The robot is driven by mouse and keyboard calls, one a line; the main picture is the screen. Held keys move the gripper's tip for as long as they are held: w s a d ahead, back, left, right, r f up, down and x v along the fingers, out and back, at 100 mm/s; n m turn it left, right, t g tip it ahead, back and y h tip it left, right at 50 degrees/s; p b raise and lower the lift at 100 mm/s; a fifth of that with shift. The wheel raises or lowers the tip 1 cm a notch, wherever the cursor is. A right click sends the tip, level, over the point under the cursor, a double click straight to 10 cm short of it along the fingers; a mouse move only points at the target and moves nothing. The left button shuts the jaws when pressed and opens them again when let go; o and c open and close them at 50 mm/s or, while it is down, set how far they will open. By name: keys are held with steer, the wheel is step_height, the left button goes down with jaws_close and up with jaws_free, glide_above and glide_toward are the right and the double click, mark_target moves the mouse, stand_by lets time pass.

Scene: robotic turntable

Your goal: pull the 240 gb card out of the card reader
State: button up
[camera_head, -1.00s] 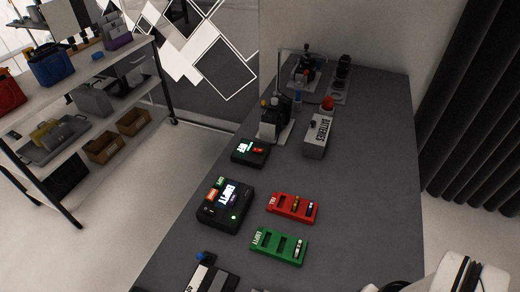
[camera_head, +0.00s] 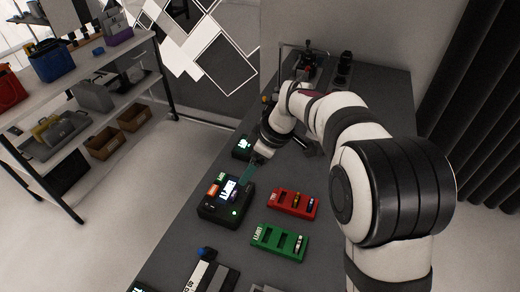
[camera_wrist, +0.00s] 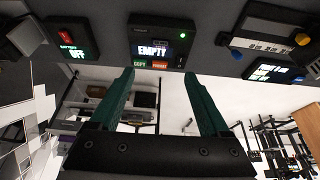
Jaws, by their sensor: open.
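The black card reader (camera_head: 226,208) lies on the left part of the grey table. In the wrist view it shows at the top centre (camera_wrist: 143,30), with a lit screen reading "EMPTY", a green light, and green and orange buttons below. A small purple-blue patch sits beside the screen; I cannot tell whether it is a card, and no 240 gb label is readable. My gripper (camera_wrist: 160,76), with teal fingers, is open and empty. It also shows in the head view (camera_head: 250,170), just beyond the reader's far edge, apparently apart from it.
A red tray (camera_head: 292,214) and a green tray (camera_head: 279,241), holding small items, lie right of the reader. A smaller black device (camera_head: 242,148) lies beyond it; in the wrist view its screen (camera_wrist: 76,50) reads "OFF". My arm covers the table's right side.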

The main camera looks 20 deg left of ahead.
mark_target(234, 194)
steer(key=x, duration=1.4)
steer(key=shift+d+f, duration=0.1)
steer(key=shift+f, duration=0.1)
jaws_close()
steer(key=shift+r, duration=2.5)
